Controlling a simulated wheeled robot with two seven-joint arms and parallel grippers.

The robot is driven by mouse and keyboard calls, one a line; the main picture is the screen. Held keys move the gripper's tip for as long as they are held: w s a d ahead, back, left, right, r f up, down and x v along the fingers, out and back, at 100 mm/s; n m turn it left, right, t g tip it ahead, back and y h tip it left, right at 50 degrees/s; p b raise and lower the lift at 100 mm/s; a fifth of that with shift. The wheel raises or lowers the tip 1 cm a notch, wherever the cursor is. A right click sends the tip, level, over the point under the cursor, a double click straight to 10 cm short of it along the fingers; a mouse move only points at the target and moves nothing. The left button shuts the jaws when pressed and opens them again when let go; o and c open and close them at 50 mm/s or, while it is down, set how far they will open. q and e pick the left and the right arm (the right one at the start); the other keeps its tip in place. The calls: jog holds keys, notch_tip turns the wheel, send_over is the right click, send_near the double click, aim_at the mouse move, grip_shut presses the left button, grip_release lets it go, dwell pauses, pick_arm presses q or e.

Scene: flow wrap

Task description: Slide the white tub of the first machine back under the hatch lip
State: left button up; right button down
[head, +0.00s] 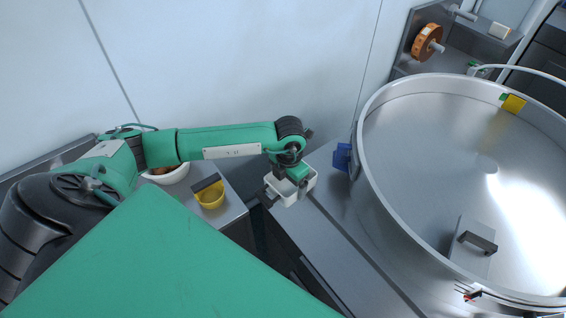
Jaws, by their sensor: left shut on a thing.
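A small white tub (305,185) sits at the end of my left arm, over the near edge of the grey metal counter. My left gripper (280,188) is shut on the tub, and its dark fingers cover part of the tub's wall. I cannot tell whether the tub touches the counter or hangs just above it. I cannot make out the hatch lip for certain. My right gripper is not in view.
A large round steel pan (420,150) fills the right side, with a blue part (342,157) on its left rim. An orange reel (427,42) is at the back. Bare counter (310,235) lies in front of the tub.

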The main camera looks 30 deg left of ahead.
pick_arm(q)
jog(key=shift+w+d+f+b, duration=0.25)
jog(key=shift+w+f+b, duration=0.1)
jog(key=shift+w+f, duration=0.2)
jog(key=shift+w+d, duration=0.15)
jog(key=shift+w, duration=0.55)
jog(key=shift+w+d+b, duration=0.2)
jog(key=shift+w+d, duration=0.1)
jog(key=shift+w, duration=0.5)
jog(key=shift+w+d+b, duration=0.2)
jog(key=shift+w+d, duration=0.1)
jog(key=shift+w, duration=0.45)
jog(key=shift+w+d+f+b, duration=0.1)
jog(key=shift+w+d+b, duration=0.2)
jog(key=shift+w+b, duration=0.45)
jog(key=shift+w+d+b, duration=0.3)
jog(key=shift+w+b, duration=0.1)
jog(key=shift+w, duration=0.65)
jog(key=shift+w+d, duration=0.15)
jog(key=shift+w, duration=0.35)
jog(key=o, duration=0.9)
jog(key=shift+o, duration=0.2)
jog(key=shift+b, duration=0.3)
